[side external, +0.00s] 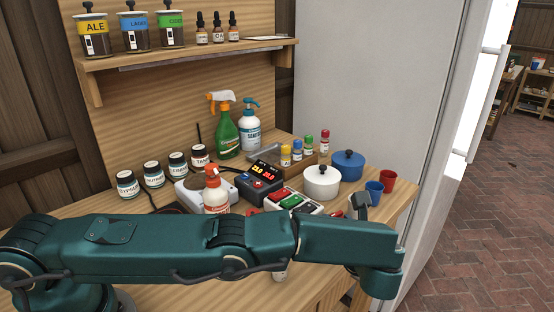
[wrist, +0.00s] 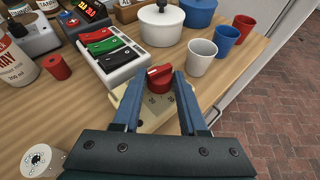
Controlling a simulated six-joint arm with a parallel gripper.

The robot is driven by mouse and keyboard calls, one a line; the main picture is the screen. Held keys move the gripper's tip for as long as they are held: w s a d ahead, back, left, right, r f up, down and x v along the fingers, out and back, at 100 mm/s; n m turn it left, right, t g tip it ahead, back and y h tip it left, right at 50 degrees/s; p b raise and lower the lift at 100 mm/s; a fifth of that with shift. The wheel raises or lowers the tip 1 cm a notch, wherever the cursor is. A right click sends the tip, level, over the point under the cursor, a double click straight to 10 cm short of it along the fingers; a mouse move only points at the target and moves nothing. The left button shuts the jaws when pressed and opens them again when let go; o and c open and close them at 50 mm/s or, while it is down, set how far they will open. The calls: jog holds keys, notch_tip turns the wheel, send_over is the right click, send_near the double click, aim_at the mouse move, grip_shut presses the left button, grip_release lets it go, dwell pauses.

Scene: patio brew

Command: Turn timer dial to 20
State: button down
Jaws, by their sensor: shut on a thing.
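The timer (wrist: 150,118) is a cream-coloured box with a red dial (wrist: 159,78) on top; a pale mark shows on the dial. It stands near the table's front edge in the wrist view. My gripper (wrist: 160,85) comes down over it, with one blue finger on each side of the dial, shut on it. The numbers around the dial are too small and too covered to read, so I cannot tell its setting. In the side view my arm hides the timer and most of the gripper.
A block with black, red and green switches (wrist: 108,48) stands just left of the timer. White, blue and red cups (wrist: 201,55) stand to the right. A white pot (side external: 321,182) and blue pot (side external: 347,164) are behind. A red cylinder (wrist: 57,67) and bottles stand left.

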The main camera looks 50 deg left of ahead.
jog(key=shift+c, duration=2.3)
grip_release()
jog(key=shift+w, duration=0.1)
jog(key=shift+v, duration=2.6)
